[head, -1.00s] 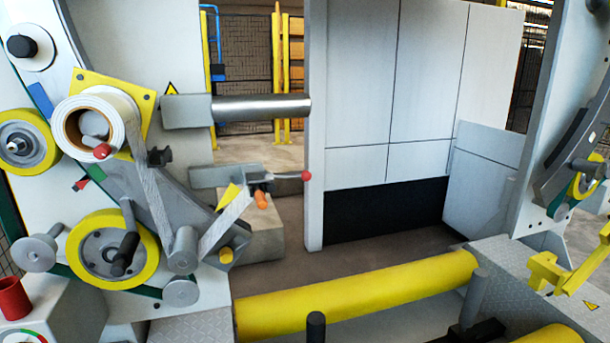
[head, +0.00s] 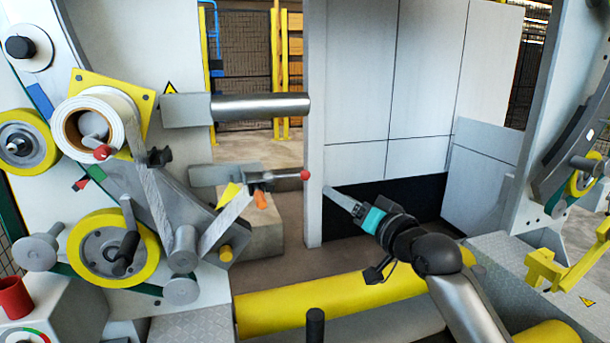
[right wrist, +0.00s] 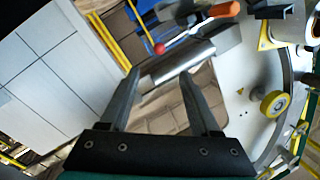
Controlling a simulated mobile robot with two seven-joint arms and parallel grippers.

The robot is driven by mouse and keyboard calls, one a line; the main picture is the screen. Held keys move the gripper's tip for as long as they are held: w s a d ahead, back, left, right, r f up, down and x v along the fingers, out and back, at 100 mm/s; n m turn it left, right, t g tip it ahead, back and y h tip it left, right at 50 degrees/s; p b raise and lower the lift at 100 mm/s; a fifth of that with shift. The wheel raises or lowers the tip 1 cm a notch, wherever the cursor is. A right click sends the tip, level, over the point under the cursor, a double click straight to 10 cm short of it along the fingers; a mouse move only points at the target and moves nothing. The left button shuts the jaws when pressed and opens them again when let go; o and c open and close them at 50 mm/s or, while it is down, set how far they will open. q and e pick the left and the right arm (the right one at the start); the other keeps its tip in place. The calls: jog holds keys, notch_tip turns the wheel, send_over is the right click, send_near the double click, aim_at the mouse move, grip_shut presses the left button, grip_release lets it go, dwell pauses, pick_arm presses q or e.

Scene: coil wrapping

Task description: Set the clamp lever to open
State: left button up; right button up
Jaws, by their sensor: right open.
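The clamp lever (head: 285,176) is a thin rod with a red ball knob on its end. In the head view it lies nearly level and its knob points right. It sits on a small clamp above the grey block, with an orange tip (head: 261,199) hanging below. In the right wrist view the lever (right wrist: 190,32) runs up and right from its red knob, near the orange grip (right wrist: 222,9). My right gripper (head: 330,188) is open and empty, a little right of and below the knob, apart from it. My left gripper is not in view.
A steel cylinder (head: 262,107) juts out above the lever. A tall grey panel (head: 314,130) stands behind the knob. The yellow roller (head: 340,286) lies below my right arm. A white tape roll (head: 118,115) and yellow wheels are on the left machine.

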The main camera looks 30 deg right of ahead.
aim_at(308, 178)
jog(key=w, duration=1)
jog(key=w+d, duration=0.1)
jog(key=w, duration=0.4)
jog(key=shift+d+b, duration=0.1)
jog(key=shift+b, duration=0.25)
jog(key=shift+f, duration=0.15)
grip_shut()
